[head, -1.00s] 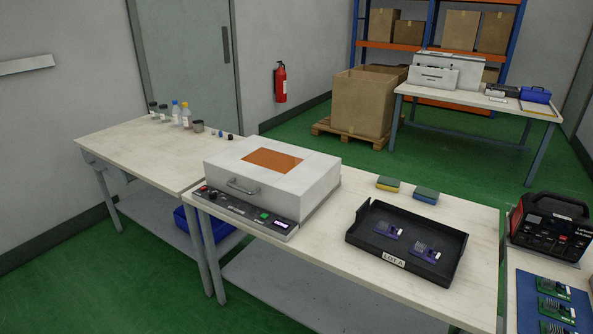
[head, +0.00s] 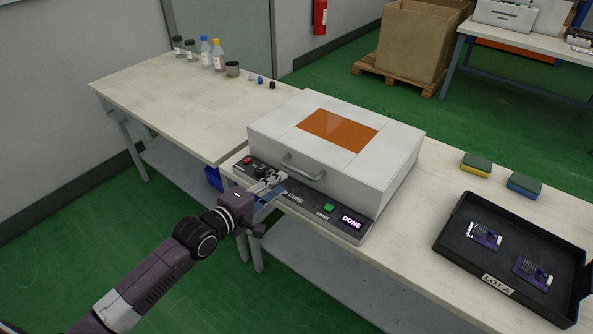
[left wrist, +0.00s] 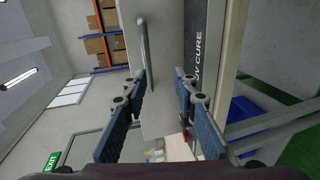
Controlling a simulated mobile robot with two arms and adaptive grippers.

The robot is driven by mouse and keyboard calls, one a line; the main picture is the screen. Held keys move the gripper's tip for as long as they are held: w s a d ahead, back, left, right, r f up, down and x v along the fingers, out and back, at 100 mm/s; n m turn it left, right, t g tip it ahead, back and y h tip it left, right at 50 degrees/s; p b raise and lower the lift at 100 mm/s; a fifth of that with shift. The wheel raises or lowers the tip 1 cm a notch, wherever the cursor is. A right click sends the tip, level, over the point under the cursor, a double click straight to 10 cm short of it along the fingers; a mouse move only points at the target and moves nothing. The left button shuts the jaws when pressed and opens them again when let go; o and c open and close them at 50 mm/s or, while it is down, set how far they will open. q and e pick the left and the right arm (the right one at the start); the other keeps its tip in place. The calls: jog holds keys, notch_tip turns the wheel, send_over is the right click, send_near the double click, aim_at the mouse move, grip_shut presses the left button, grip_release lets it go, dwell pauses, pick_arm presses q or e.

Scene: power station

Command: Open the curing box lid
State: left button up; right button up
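The curing box (head: 385,185) is a white box with an orange window (head: 338,130) in its top; its lid is down. A metal bar handle (head: 303,169) is on the box's front face. It also shows in the left wrist view (left wrist: 146,45), ahead of the fingers. My left gripper (head: 278,182) is in front of the box, over the control panel and just left of the handle. In the left wrist view its blue-padded fingers (left wrist: 161,75) are apart with nothing between them. The handle is not in its grasp. My right gripper is not in view.
The front panel (head: 330,212) has a green start button and a display reading "DONE". A black tray (head: 455,262) with two purple boards is at right, with two sponges behind it. Bottles (head: 205,53) stand on the left table, whose front part is clear.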

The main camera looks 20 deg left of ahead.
aim_at(296, 171)
pick_arm(q)
jog(key=shift+w+d+r, duration=0.4)
jog(key=shift+w+d, duration=0.15)
jog(key=shift+w, duration=0.05)
jog(key=shift+w+d+r, duration=0.4)
jog(key=shift+w+d, duration=0.15)
jog(key=shift+w, duration=0.05)
jog(key=x, duration=0.3)
jog(key=shift+w+f, duration=0.2)
jog(key=shift+w, duration=0.1)
jog(key=shift+w+d, duration=0.2)
jog(key=shift+w, duration=0.25)
jog(key=shift+f, duration=0.1)
jog(key=c, duration=0.6)
grip_shut()
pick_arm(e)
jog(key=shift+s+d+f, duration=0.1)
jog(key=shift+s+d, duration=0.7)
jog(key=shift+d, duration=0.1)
